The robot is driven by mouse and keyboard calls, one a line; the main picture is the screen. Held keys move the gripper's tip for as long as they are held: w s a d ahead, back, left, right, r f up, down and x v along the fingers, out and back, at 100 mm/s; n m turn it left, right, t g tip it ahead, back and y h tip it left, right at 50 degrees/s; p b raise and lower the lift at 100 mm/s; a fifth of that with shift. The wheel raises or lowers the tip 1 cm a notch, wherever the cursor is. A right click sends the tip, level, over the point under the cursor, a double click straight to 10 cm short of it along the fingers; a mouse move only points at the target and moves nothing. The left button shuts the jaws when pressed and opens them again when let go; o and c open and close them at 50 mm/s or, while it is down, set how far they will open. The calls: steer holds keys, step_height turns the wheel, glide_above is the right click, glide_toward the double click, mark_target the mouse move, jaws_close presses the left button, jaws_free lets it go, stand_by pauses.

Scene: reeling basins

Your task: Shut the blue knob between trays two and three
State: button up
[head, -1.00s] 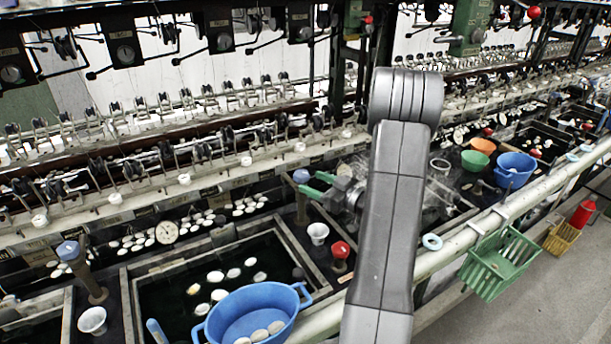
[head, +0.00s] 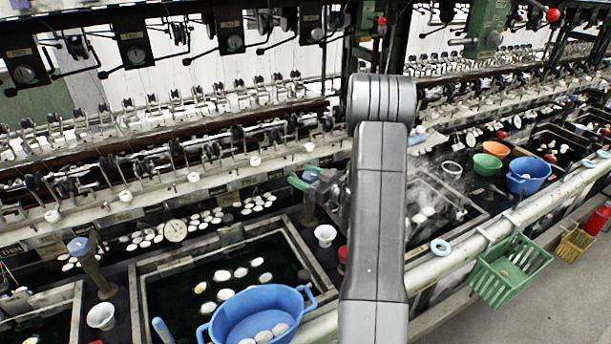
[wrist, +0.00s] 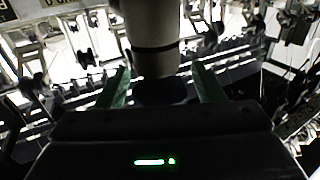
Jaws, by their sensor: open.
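The blue knob (head: 310,176) stands on a dark post (head: 308,208) at the right rear corner of the near tray. In the head view it is mostly hidden by my gripper (head: 304,177). My gripper's green fingers are open, one on either side of it. In the wrist view the dark blue cap (wrist: 165,91) and its thick post (wrist: 153,40) lie between the green fingers (wrist: 163,86), with gaps on both sides. I cannot tell its exact turn angle.
Another blue knob (head: 79,246) stands at the left. A red knob (head: 342,254) is partly hidden behind my arm. A white cup (head: 325,235) stands near the post. A blue basin (head: 258,312) sits at the front, and a green basket (head: 510,270) hangs on the rail.

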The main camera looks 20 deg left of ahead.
steer(key=c, duration=1)
steer(key=shift+o, duration=0.2)
steer(key=shift+f, duration=0.1)
steer(key=shift+f+m+t+b, duration=0.1)
steer(key=shift+m+t+b, duration=0.3)
steer(key=shift+b, duration=0.5)
steer(key=shift+f+m+t+h+b, duration=0.15)
steer(key=shift+m+t+h+b, duration=0.25)
steer(key=shift+t+b, duration=0.55)
steer(key=m+t+h+b, duration=0.1)
steer(key=m+t+b, duration=0.1)
steer(key=b, duration=0.2)
steer(key=shift+w+t+h+b, duration=0.1)
steer(key=shift+t+h+b, duration=0.25)
steer(key=shift+h+b, duration=0.05)
steer(key=m+t+h+b, duration=0.1)
steer(key=b, duration=0.1)
steer(key=m+t+h+b, duration=0.1)
steer(key=b, duration=0.1)
steer(key=shift+w+d+m+t+h, duration=0.15)
steer(key=shift+m+t+h, duration=0.15)
steer(key=shift+t, duration=0.1)
steer(key=shift+w+d+m+t+h+b, duration=0.1)
steer(key=shift+m+t+h+b, duration=0.55)
steer(key=shift+b, duration=0.5)
steer(key=shift+d+r+m+t+h+b, duration=0.1)
steer(key=shift+r+m+t+h+b, duration=0.2)
steer(key=shift+h+b, duration=0.2)
